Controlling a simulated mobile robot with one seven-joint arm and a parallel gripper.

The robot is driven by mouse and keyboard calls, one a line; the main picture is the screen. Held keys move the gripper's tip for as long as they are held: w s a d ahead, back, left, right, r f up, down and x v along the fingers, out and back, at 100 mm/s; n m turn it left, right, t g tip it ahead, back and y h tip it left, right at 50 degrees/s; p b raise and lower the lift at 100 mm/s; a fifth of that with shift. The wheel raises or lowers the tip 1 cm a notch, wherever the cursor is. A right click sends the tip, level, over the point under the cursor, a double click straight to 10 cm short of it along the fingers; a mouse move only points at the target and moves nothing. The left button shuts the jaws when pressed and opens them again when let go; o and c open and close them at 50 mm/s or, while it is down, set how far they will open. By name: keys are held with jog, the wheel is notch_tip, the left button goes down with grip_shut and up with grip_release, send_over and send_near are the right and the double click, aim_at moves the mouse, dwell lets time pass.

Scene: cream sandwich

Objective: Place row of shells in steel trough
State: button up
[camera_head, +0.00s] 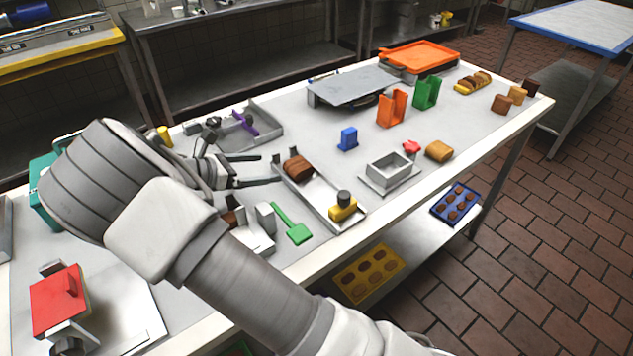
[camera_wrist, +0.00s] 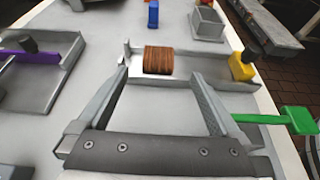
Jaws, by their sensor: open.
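A row of brown shells (camera_head: 298,168) lies in the steel trough (camera_head: 318,200), toward its far left end. In the wrist view the shells (camera_wrist: 159,60) sit side by side as a ridged brown block on the trough (camera_wrist: 205,76). My gripper (camera_head: 266,169) is open and empty at the left end of the trough. In the wrist view its two fingers (camera_wrist: 160,85) are spread wide, one on each side of the shells' width and short of them. No contact with the shells shows.
A yellow block with a black knob (camera_head: 343,206) sits at the trough's near right end. A green spatula (camera_head: 294,226) lies beside the trough. A grey tray with a purple-handled tool (camera_head: 245,123) is behind my gripper. A steel box (camera_head: 390,170) stands to the right.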

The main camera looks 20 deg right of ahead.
jog(key=s+d+r+m+g+y, duration=0.4)
jog(key=s+d+r+m+y, duration=0.4)
jog(key=s+d+r+m, duration=0.35)
jog(key=s+r+m+t+y, duration=0.2)
jog(key=s+m, duration=0.3)
jog(key=s, duration=0.4)
jog(key=s+r+m+t+y, duration=0.2)
jog(key=s+m, duration=0.4)
jog(key=s, duration=0.4)
jog(key=shift+a+r+t, duration=0.25)
jog(key=shift+r+t, duration=0.05)
jog(key=shift+r, duration=0.3)
notch_tip(320, 180, up, 5)
jog(key=p, duration=0.5)
